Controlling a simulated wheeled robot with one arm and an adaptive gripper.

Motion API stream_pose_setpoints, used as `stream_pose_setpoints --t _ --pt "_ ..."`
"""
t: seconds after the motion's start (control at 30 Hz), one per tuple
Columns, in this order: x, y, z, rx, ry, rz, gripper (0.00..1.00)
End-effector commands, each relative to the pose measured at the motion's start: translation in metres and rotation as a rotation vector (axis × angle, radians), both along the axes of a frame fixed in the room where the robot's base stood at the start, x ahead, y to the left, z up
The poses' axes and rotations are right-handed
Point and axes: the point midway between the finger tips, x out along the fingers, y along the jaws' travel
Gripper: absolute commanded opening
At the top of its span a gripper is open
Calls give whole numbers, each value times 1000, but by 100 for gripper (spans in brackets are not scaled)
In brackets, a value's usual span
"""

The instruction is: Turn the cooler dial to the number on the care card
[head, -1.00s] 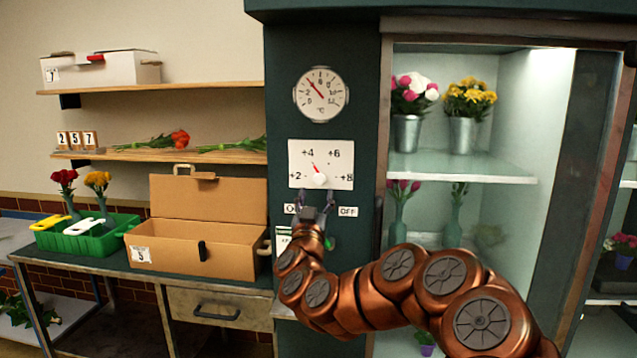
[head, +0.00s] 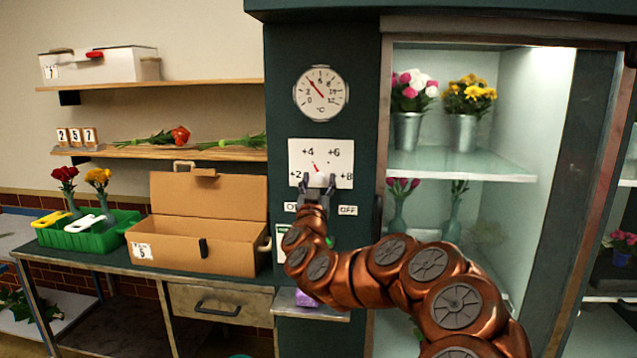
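The cooler dial (head: 318,180) is a white knob with a small red pointer on a white plate (head: 343,163) marked +2, +4, +6 and +8. The pointer leans up and left, nearest the +4 side. My gripper (head: 318,184) is just below and in front of the knob, its two fingers spread on either side of it. I cannot tell whether they touch it. A white and green card (head: 282,240), perhaps the care card, is on the cooler front, partly hidden by my arm; its number is not readable.
A round thermometer (head: 321,94) is above the dial plate. An OFF label (head: 348,210) is below it. The glass cooler compartment (head: 470,165) with flower vases is to the right. An open cardboard box (head: 180,254) stands on the bench at left.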

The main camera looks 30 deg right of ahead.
Motion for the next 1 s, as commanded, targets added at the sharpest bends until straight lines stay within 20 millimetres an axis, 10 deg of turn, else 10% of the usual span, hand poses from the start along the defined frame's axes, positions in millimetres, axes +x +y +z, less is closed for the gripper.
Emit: stream_pose_setpoints --t 0.53,1.0 --pt "0 0 0 0 0 -1 0" --pt "1 2 -1 85 -75 -1 0"
